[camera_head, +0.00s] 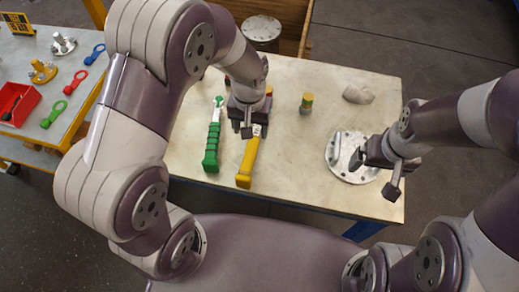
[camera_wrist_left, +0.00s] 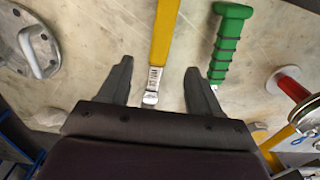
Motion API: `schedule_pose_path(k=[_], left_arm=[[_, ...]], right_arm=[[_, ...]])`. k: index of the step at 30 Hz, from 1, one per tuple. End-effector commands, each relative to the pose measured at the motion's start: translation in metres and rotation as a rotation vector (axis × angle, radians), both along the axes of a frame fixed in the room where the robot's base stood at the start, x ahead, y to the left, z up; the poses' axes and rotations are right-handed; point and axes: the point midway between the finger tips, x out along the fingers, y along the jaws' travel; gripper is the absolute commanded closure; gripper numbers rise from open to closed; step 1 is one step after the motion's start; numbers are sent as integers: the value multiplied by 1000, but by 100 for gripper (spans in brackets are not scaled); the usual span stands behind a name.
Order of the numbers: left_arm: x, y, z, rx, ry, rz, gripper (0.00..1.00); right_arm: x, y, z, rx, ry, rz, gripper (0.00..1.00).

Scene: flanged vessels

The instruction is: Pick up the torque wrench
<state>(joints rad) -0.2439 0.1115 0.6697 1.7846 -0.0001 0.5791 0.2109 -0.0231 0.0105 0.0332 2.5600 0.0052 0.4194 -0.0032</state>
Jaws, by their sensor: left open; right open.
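Two long-handled tools lie side by side on the pale tabletop, and I cannot tell for sure which is the torque wrench. One has a yellow handle (camera_head: 248,163) and a silver labelled shaft, and it also shows in the left wrist view (camera_wrist_left: 165,35). The other has a green ribbed handle (camera_head: 212,148) and also shows there (camera_wrist_left: 228,45). My left gripper (camera_head: 247,132) is open above the yellow tool's metal end; in the left wrist view its fingers (camera_wrist_left: 158,76) stand on either side of it. The far ends are partly hidden. My right gripper (camera_head: 375,176) is open and empty.
A round metal flange (camera_head: 343,150) with a handle lies below my right gripper. A small green-and-yellow-topped part (camera_head: 307,103) and a pale lump (camera_head: 358,93) stand farther back. A side table at left holds a red bin (camera_head: 17,103) and coloured tools. The front middle of the tabletop is clear.

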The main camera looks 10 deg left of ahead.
Motion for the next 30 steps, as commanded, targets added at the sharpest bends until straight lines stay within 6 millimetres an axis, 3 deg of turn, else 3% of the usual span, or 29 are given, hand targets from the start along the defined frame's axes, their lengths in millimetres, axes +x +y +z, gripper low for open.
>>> schedule_pose_path(k=[3,8,15,23,29,30], left_arm=[[0,0,-24,0,2,0,36],[0,0,-43,0,1,-1,36],[0,1,-85,-1,-1,-1,36],[0,0,-90,-2,-3,-1,36],[0,0,-90,-2,-3,-2,98],[0,0,-90,-2,-3,-2,100]], right_arm=[[0,0,2,0,0,0,6],[0,0,3,0,0,0,6],[0,0,9,0,0,0,6],[0,0,9,0,0,0,6],[0,0,9,0,0,0,6],[0,0,9,0,0,0,6]])
